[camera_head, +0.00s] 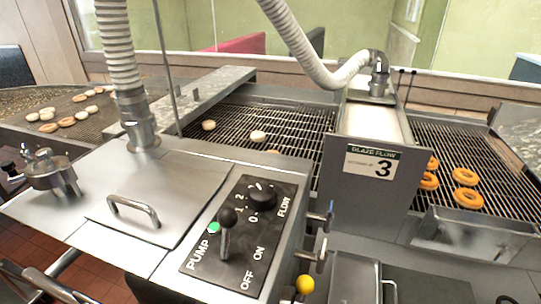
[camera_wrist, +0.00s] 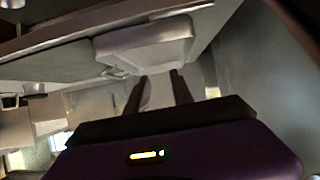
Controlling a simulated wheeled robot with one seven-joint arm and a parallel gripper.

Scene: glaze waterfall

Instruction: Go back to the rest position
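In the wrist view my gripper (camera_wrist: 160,88) shows two dark fingers held apart with a gap between them. Nothing is held between the fingers. They point toward a pale, box-shaped metal part (camera_wrist: 145,42) under a metal surface. My gripper is not clearly seen in the head view. The head view shows a glazing machine with a control panel (camera_head: 235,262). The panel has a black pump lever (camera_head: 227,232), a lit green light (camera_head: 214,228) and a black flow knob (camera_head: 262,197). A sign (camera_head: 372,163) reads "GLAZE FLOW" and "3".
Donuts lie on the wire conveyor (camera_head: 285,128), and browned ones (camera_head: 467,198) sit on the right-hand grid. A yellow-knobbed lever (camera_head: 305,284) and metal trays (camera_head: 462,236) stand at the front. A ribbed hose (camera_head: 308,50) arches above. Tiled floor (camera_head: 25,240) shows at lower left.

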